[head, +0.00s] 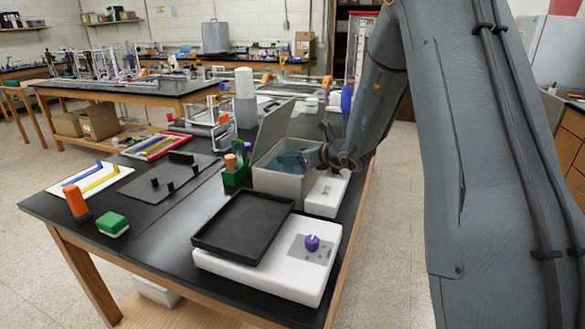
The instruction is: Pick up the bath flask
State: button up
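A grey open-topped bath box (280,184) with its lid raised stands on the black bench, with blue liquid (290,158) inside. I cannot make out a flask in it; the front wall and my arm may hide it. My gripper (314,157) is small and dark at the right side of the bath opening, at about rim height. Its fingers are too small to tell whether they are open or shut, or hold anything. A small purple rounded object (312,243) sits on the grey plate of a white flat device at the front.
A black tray (243,226) overlaps the white device (262,279). A green rack (236,174) stands left of the bath, and a small white device (326,194) right of it. An orange block (76,202) and a green-and-white box (112,225) lie front left. Bare bench lies between.

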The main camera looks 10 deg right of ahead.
jog(key=c, duration=1.5)
jog(key=shift+d+r+b, duration=0.1)
jog(key=shift+r+b, duration=0.1)
jog(key=shift+b, duration=0.1)
jog(key=shift+r, duration=0.1)
notch_tip(320, 180, up, 10)
jog(key=b, duration=0.2)
jog(key=shift+s+d+r+b, duration=0.15)
jog(key=shift+s+d+b, duration=0.45)
jog(key=shift+s+d, duration=1.7)
jog(key=shift+s+d+r+b, duration=0.15)
jog(key=shift+s+d+b, duration=0.85)
jog(key=shift+d, duration=2.15)
jog(key=shift+s+d+r+b, duration=0.15)
jog(key=shift+s+d+b, duration=0.1)
jog(key=shift+s+d, duration=2.2)
